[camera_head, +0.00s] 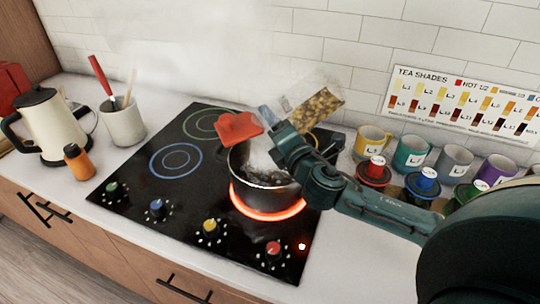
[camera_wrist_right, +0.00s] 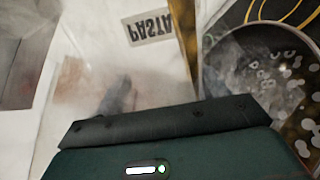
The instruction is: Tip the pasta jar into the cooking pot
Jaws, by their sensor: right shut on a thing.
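The clear pasta jar (camera_head: 318,106) is tilted above the back right of the cooking pot, with yellow-brown pasta visible inside. My right gripper (camera_head: 272,122) is shut on the jar, its arm reaching in from the right. In the right wrist view, the jar's PASTA label (camera_wrist_right: 151,27) appears upside down, close to my gripper. The cooking pot (camera_head: 262,200) stands on the glowing red front right burner, with bubbling water inside. Its rim and bubbles also show in the right wrist view (camera_wrist_right: 262,75). I cannot tell whether pasta is in the pot. My left gripper is out of view.
A red object (camera_head: 238,127) is at the pot's back left rim. The black cooktop (camera_head: 150,190) has several coloured knobs at its front. Labelled mugs (camera_head: 411,152) and lidded canisters (camera_head: 422,183) crowd the right. A kettle (camera_head: 50,122) and utensil crock (camera_head: 123,124) stand left. Steam blurs the back.

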